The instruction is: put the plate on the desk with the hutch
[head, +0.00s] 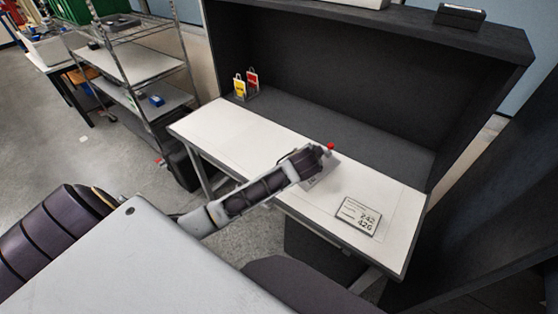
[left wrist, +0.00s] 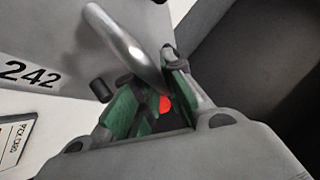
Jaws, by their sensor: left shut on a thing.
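The desk with the hutch (head: 235,130) has a white top and a dark grey upright hutch (head: 350,75) along its back. My left gripper (head: 318,154) is over the middle of the desk, shut on a grey plate (head: 326,173). In the left wrist view the plate (left wrist: 55,45) bears the number 242, and a shiny metal bar stands at the green-padded fingers (left wrist: 150,95). A red spot shows between the fingers. The plate is partly hidden by my gripper in the head view, and I cannot tell whether it touches the desktop. My right gripper is not in view.
A small holder with red and yellow cards (head: 246,86) stands at the back left. A dark box (head: 459,16) sits on the hutch. Wire shelving (head: 140,65) stands left. The desktop's left part is clear.

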